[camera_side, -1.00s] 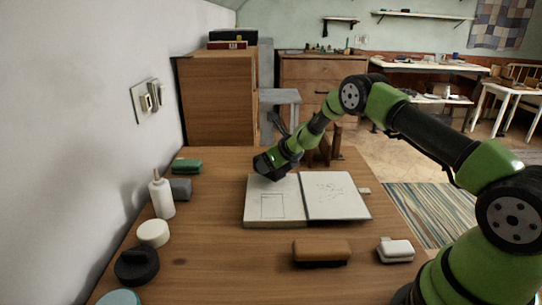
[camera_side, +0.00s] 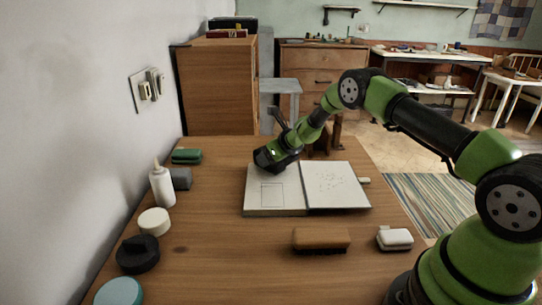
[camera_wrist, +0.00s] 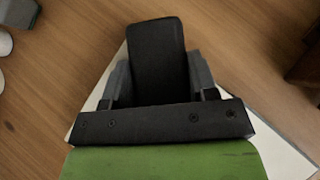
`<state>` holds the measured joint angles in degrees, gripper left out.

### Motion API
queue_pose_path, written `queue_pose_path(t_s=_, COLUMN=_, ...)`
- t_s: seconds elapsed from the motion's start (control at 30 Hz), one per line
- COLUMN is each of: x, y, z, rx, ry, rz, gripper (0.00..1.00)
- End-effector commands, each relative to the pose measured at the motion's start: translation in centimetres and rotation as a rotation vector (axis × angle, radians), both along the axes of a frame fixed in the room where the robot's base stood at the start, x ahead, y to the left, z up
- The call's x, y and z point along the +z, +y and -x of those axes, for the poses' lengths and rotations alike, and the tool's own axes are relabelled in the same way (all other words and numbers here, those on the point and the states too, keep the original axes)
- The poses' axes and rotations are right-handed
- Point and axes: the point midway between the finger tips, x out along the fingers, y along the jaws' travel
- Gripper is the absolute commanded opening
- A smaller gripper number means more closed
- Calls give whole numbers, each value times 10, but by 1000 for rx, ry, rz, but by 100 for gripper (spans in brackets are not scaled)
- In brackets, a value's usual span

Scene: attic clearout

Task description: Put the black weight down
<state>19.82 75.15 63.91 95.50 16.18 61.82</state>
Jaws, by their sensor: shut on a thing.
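The black weight (camera_wrist: 157,60) is a dark block between my gripper's two fingers in the wrist view. My gripper (camera_wrist: 160,78) is shut on it. In the side view my gripper (camera_side: 270,160) is low at the far left corner of an open book (camera_side: 273,196), pointing down at a slant. The weight is hard to tell from the dark fingers there. I cannot tell whether it touches the page. White paper shows on both sides of the gripper in the wrist view.
On the left stand a white bottle (camera_side: 162,187), a grey block (camera_side: 181,179), a green block (camera_side: 187,156), a white disc (camera_side: 154,221) and a black round thing (camera_side: 137,253). A brown brush (camera_side: 321,239) and a white case (camera_side: 395,239) lie in front. A brown wooden object (camera_side: 322,140) stands behind.

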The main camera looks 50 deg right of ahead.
Motion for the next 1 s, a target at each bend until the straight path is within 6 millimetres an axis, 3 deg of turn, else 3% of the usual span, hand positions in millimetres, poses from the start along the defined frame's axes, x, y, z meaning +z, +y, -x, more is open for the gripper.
queue_pose_path(t_s=0.63, x=-1, y=0, z=-1, rx=0, ry=-6, rz=0, gripper=0)
queue_pose_path(t_s=0.67, x=-1, y=0, z=-1, rx=0, ry=-5, rz=0, gripper=58)
queue_pose_path(t_s=0.7, x=-1, y=0, z=-1, rx=0, ry=-5, rz=0, gripper=67)
queue_pose_path(t_s=0.77, x=-2, y=0, z=-1, rx=0, ry=-4, rz=0, gripper=81)
queue_pose_path(t_s=0.8, x=-2, y=0, z=-1, rx=0, ry=-4, rz=0, gripper=83)
queue_pose_path(t_s=1.0, x=-5, y=0, z=1, rx=0, ry=3, rz=0, gripper=83)
